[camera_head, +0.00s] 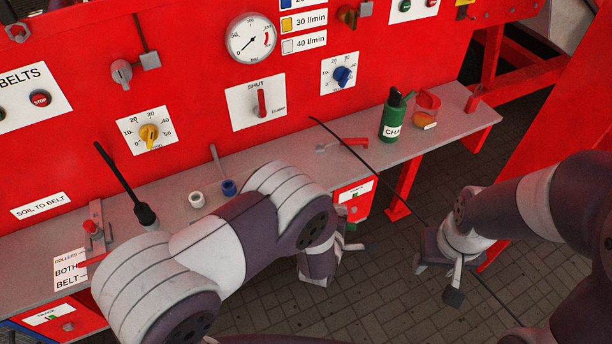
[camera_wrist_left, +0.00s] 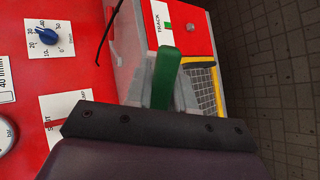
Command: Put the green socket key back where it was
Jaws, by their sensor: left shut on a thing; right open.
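The green socket key (camera_wrist_left: 165,72) shows in the left wrist view as a green bar standing out from between the fingers of my left gripper (camera_wrist_left: 158,98). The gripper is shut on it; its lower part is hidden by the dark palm. In the head view my left gripper (camera_head: 349,242) is at the front edge of the grey shelf, beside the red box with a white label (camera_head: 357,192). The key cannot be made out clearly there. My right gripper (camera_head: 438,276) is open and empty over the paved floor, right of the shelf.
The grey shelf (camera_head: 290,151) holds a green can (camera_head: 391,118), a red-handled tool (camera_head: 345,143), a white cup (camera_head: 196,199), a blue cup (camera_head: 229,187) and a black-topped rod (camera_head: 145,213). A thin black cable (camera_head: 357,158) crosses the front. The red panel stands behind.

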